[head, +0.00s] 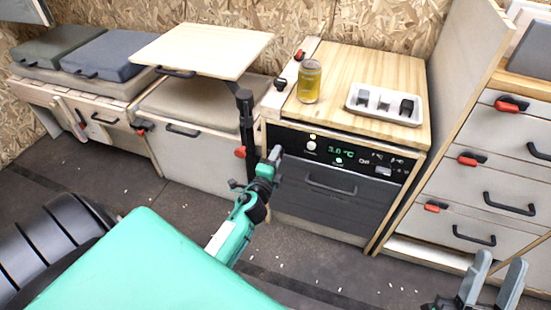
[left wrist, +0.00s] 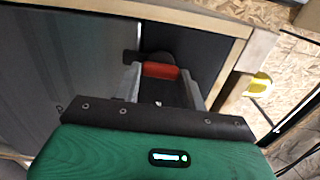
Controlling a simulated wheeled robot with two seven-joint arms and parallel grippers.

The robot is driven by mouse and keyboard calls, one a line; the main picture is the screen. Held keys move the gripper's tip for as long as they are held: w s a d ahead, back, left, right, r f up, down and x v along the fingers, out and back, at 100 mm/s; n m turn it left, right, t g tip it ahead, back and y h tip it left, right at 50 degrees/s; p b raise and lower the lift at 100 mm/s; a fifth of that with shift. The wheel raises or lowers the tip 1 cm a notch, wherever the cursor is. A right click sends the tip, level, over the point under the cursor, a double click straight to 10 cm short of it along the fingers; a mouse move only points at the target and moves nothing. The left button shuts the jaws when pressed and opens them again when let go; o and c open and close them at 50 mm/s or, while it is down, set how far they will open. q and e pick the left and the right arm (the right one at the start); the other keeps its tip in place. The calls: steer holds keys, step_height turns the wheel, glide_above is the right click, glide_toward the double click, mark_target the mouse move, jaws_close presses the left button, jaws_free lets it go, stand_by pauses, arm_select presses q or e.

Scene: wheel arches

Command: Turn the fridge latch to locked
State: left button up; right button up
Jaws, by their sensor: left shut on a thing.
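The latch lies across the gap from finger to finger. In the head view the gripper hides the latch. My right gripper (head: 493,278) is at the lower right, fingers apart and empty, away from the fridge.
A yellow can (head: 309,82) and a white tray (head: 385,104) stand on the wooden top above the fridge. A wooden table (head: 205,48) on a black leg (head: 247,125) is close to the left arm. Drawers (head: 455,190) with red latches stand at right.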

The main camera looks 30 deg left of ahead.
arm_select(q)
steer(key=o, duration=1)
